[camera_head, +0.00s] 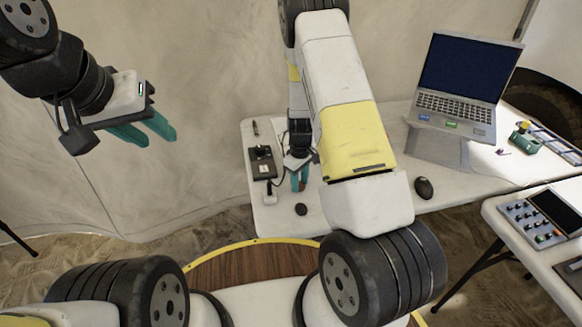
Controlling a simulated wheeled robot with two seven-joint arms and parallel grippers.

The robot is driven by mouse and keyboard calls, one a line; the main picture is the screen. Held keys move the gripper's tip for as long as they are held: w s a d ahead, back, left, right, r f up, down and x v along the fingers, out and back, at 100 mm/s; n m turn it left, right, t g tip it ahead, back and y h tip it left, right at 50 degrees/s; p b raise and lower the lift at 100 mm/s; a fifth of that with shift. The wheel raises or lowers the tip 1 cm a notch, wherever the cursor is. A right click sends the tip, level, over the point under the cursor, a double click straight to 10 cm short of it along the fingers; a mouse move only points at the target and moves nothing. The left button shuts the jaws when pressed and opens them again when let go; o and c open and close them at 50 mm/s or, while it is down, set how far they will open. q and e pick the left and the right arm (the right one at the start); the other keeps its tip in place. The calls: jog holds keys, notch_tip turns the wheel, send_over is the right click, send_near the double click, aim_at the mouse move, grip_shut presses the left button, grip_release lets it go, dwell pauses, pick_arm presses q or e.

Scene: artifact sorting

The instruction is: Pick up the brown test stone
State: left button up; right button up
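My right gripper (300,185) points down over the left part of the white table, its teal fingers close to the tabletop. A small brownish patch shows between these fingers; it may be the brown test stone, but it is too small to tell. I cannot tell whether the fingers press on anything. A small dark round object (301,209) lies on the table just in front of the fingers. My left gripper (158,140) is open and empty, raised at the upper left away from the table, with its teal fingers apart.
A dark box-shaped device (262,162) and a small pale item (269,198) lie left of my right gripper. A laptop (460,85) stands on the table (277,222), with a black mouse (423,188) nearer. A control panel (542,218) sits at the right.

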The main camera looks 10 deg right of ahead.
grip_shut()
